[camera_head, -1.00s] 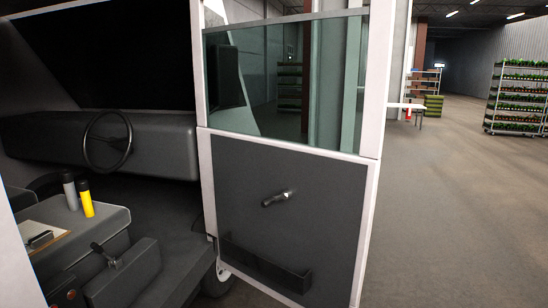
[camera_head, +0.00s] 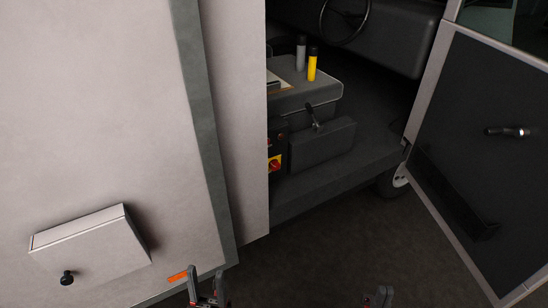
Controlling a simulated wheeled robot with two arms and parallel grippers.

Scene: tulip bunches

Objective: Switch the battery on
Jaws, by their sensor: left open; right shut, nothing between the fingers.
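A red rotary switch on a yellow plate (camera_head: 274,164) is on the dark side panel inside the vehicle's doorway, left of the seat box. The pale body panel partly hides it on its left. I cannot read any label on it. No battery itself is visible. My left gripper (camera_head: 207,290) is at the bottom edge, open and empty, below and left of the switch. My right gripper (camera_head: 379,297) is at the bottom edge, shut and empty, below and right of the switch. Both are well apart from the switch.
The open vehicle door (camera_head: 480,140) stands on the right. A white box with a black knob (camera_head: 92,245) juts from the pale body panel (camera_head: 110,110) on the left. Yellow (camera_head: 312,66) and grey (camera_head: 301,53) bottles stand inside. Dark floor (camera_head: 310,255) in front is clear.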

